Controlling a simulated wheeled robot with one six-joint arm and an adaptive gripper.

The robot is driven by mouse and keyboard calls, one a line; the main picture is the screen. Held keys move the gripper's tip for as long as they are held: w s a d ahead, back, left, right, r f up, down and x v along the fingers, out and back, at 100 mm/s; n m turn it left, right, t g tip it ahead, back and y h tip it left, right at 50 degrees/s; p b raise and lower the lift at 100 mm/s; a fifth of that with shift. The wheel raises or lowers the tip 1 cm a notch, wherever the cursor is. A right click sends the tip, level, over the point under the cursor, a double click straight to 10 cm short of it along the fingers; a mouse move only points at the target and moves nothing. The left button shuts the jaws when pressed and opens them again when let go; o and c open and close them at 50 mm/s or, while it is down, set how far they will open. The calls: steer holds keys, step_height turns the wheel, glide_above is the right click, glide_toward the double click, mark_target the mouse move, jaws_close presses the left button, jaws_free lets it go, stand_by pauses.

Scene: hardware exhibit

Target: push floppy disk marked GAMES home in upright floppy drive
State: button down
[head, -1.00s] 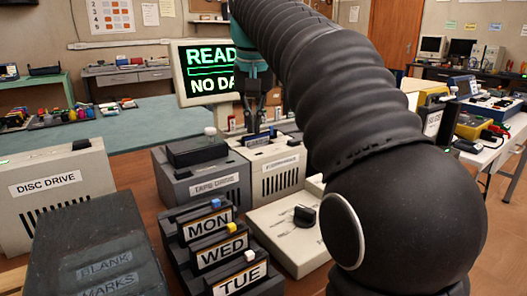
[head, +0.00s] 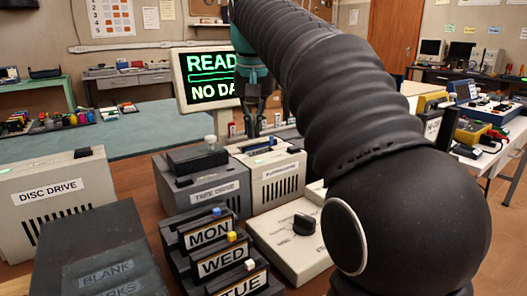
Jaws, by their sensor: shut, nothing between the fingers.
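The floppy drive is the cream upright box (head: 272,188) with a slotted front, behind the day-labelled racks. Its front label is too small to read surely, and a green light shows on its top. A dark, low piece at the top slot (head: 256,147) looks like the upper edge of the disk. I cannot read GAMES on it or tell how far it stands out. My gripper (head: 255,131) points down just above this piece, with its fingers shut and empty. I cannot tell whether the fingertips touch it.
A grey tape drive (head: 212,188) stands close left of the floppy drive. In front are the MON, WED and TUE racks (head: 222,262) and a cream box with a black knob (head: 303,224). A disc drive (head: 55,192) stands far left. A monitor (head: 206,78) reads READ, NO DA, partly hidden by my arm.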

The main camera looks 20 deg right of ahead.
steer(key=shift+r+p, duration=0.4)
steer(key=shift+r, duration=2.4)
